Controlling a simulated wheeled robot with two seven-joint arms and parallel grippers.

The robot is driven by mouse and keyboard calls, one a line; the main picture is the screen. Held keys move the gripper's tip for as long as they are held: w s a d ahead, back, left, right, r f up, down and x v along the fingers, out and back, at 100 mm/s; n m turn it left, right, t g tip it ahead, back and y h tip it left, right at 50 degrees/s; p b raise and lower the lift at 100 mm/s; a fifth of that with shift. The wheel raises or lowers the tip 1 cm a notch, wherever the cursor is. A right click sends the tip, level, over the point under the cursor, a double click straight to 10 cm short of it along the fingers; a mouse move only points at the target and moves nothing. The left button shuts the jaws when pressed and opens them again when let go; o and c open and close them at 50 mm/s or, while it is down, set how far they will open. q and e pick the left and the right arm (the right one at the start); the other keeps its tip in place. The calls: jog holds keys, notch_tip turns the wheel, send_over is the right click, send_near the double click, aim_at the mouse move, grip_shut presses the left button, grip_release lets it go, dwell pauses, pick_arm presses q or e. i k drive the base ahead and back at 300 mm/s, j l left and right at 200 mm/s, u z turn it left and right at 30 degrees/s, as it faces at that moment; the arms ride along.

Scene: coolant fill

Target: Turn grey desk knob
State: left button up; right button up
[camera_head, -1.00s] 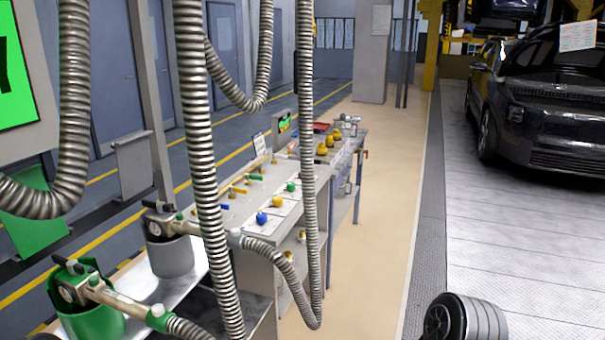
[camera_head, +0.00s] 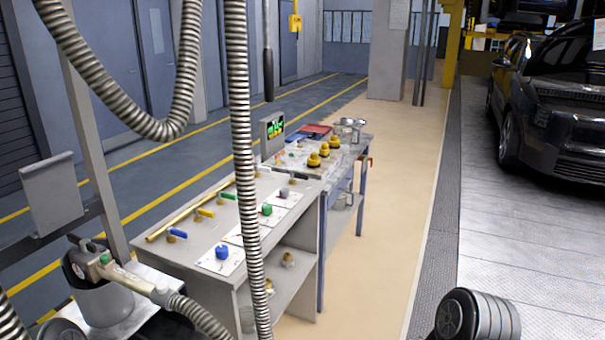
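The grey desk knob (camera_head: 284,192) stands on a white plate on top of the grey desk (camera_head: 190,270), at the far end of a row of knobs. The green knob (camera_head: 267,209) and the blue knob (camera_head: 222,252) stand nearer in the same row. A hanging hose hides the part of the row between them. Neither of my grippers shows in this view. Only a dark rounded part of my own right side shows at the bottom right. Nothing touches the grey knob.
A ribbed metal hose (camera_head: 241,130) hangs in front of the desk. A nozzle in a grey holder (camera_head: 100,300) stands at the lower left. Valves with coloured levers line the desk. A second table (camera_head: 345,155) adjoins beyond it. The beige floor (camera_head: 375,230) to the right is clear.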

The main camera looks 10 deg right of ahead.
aim_at(285, 193)
jog(key=i+l, duration=0.75)
jog(key=l, duration=0.2)
jog(key=i+l, duration=0.4)
jog(key=i+l+u, duration=0.1)
jog(key=i+l, duration=0.25)
jog(key=l, duration=0.25)
jog(key=i+l, duration=0.35)
jog(key=l, duration=0.15)
jog(key=i+l, duration=0.35)
jog(key=l, duration=0.15)
